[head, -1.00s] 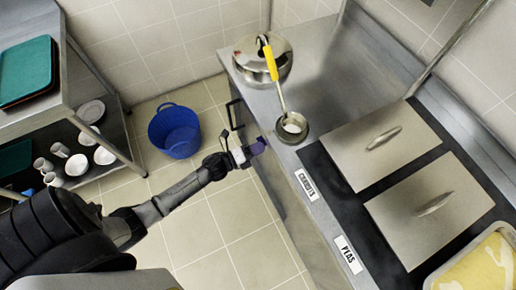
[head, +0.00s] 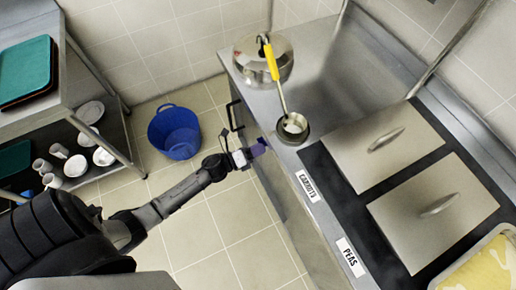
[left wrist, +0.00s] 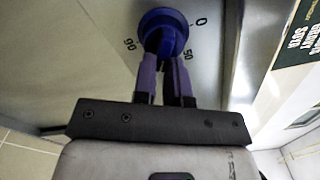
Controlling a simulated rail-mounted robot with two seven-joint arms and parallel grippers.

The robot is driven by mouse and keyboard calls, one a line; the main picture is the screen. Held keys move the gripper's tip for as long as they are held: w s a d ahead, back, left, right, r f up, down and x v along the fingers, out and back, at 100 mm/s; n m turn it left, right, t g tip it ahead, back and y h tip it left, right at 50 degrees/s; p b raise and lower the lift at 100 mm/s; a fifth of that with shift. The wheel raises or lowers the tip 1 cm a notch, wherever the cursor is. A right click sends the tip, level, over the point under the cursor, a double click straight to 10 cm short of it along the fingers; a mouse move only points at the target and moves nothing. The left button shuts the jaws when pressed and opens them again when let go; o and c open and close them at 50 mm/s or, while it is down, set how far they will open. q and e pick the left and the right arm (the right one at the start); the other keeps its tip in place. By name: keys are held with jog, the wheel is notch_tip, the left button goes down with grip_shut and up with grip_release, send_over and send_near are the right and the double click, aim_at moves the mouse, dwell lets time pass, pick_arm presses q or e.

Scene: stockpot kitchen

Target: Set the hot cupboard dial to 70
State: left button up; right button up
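The hot cupboard dial (left wrist: 163,32) is a round blue knob on the metal cupboard front in the left wrist view. The printed marks 0, 50 and 90 show around it; its pointer setting is not readable. My left gripper (left wrist: 164,56) has its two purple fingers on either side of the knob's blue grip, seemingly closed on it. In the head view my left gripper (head: 256,149) is at the cupboard front, below the counter edge, and the dial is hidden there. My right gripper is not in view.
The counter (head: 258,99) holds a lidded pot (head: 248,62), a yellow-handled ladle (head: 275,75) in a small pot and lidded wells (head: 385,145). A dark handle (head: 233,115) sticks out from the cupboard front. A blue tub (head: 174,132) stands on the floor, near a shelf rack.

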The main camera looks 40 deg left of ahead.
pick_arm(q)
jog(key=o, duration=0.5)
jog(key=shift+c, duration=0.2)
jog(key=v, duration=1.3)
jog(key=shift+s+a+p, duration=0.15)
jog(key=shift+s+p, duration=0.25)
